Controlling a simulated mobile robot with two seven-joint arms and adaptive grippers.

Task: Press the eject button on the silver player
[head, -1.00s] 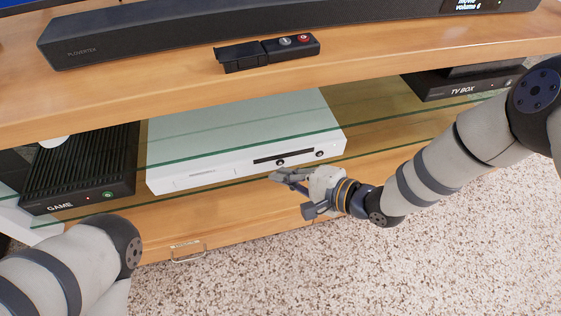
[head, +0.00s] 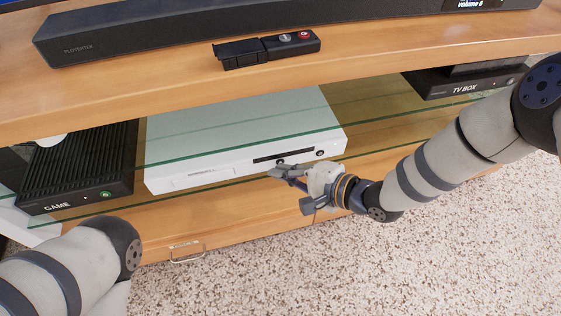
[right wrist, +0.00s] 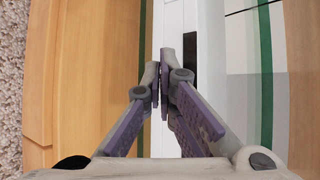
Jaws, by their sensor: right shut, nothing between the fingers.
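The silver player (head: 225,130) is a pale box on the glass shelf, with a dark disc slot (head: 283,155) in its front. One small round button (head: 320,153) sits at the right end of the front. Another, under the slot, is partly hidden by my fingertips. My right gripper (head: 275,171) is shut and empty, with its tips close to the front below the slot. In the right wrist view the shut fingertips (right wrist: 161,62) overlap the player's white front (right wrist: 172,22), beside the slot (right wrist: 190,35). I cannot tell whether they touch. My left gripper is out of view.
A black game console (head: 80,165) stands left of the player, and a TV box (head: 465,85) to the right. A soundbar (head: 260,25) and a black remote-like device (head: 265,48) lie on the wooden top above. The glass shelf edge (head: 240,153) crosses before the player. Carpet lies in front.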

